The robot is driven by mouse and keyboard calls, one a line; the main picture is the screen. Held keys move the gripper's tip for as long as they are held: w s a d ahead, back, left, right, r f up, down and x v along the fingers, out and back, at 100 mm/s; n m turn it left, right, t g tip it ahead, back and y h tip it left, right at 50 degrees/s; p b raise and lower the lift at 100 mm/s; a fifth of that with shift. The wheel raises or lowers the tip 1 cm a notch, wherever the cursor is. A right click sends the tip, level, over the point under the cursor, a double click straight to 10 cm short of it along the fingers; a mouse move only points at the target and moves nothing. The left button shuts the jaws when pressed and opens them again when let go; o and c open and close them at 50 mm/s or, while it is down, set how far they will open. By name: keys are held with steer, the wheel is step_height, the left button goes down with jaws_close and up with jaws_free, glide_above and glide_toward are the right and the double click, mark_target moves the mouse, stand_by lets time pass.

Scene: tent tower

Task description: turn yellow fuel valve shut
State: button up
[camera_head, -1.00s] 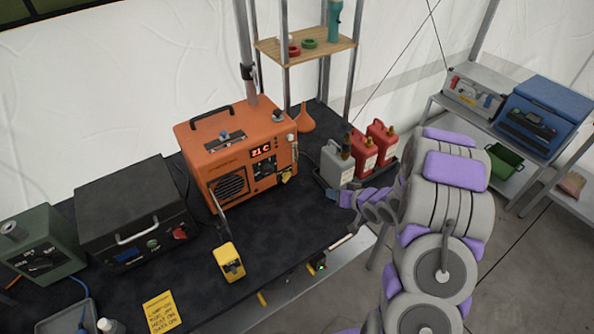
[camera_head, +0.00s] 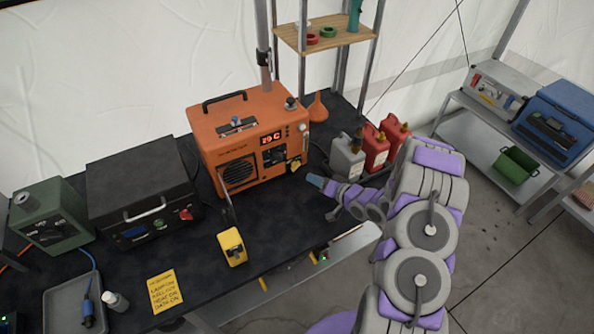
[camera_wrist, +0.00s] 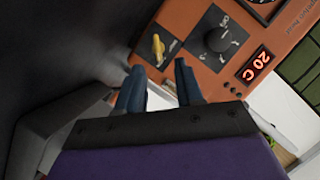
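The orange heater (camera_head: 250,135) stands on the dark table, with a lit red display on its front. The yellow fuel valve (camera_head: 295,164) is a small yellow handle at the lower right of that front. In the wrist view the yellow valve (camera_wrist: 158,48) sits on a dark square beside a black knob (camera_wrist: 218,40), just beyond my fingertips. My gripper (camera_head: 316,182) is to the right of the valve and a little in front, apart from it. In the wrist view my gripper (camera_wrist: 158,76) is open and empty, its two blue-grey fingers spread either side of the valve's line.
A grey can (camera_head: 347,158) and red cans (camera_head: 375,150) stand close behind my gripper. An orange funnel (camera_head: 318,108) is by the heater's back right. A yellow device (camera_head: 232,247) and a yellow note (camera_head: 163,290) lie in front.

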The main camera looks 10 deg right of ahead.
mark_target(296, 169)
steer(key=w, duration=0.1)
steer(key=w+a+f, duration=0.1)
steer(key=w, duration=0.1)
steer(key=w+f, duration=0.1)
steer(key=w, duration=0.1)
steer(key=shift+w+a+b, duration=0.1)
steer(key=shift+a+b, duration=0.25)
steer(key=shift+a, duration=0.05)
steer(key=x, duration=0.3)
steer(key=shift+a+r, duration=0.1)
steer(key=shift+a, duration=0.35)
steer(key=shift+w+a, duration=0.3)
steer(key=shift+a, duration=0.15)
steer(key=shift+d, duration=0.6)
steer(key=c, duration=0.3)
steer(key=shift+s+a, duration=0.15)
steer(key=shift+a, duration=0.15)
jaws_close()
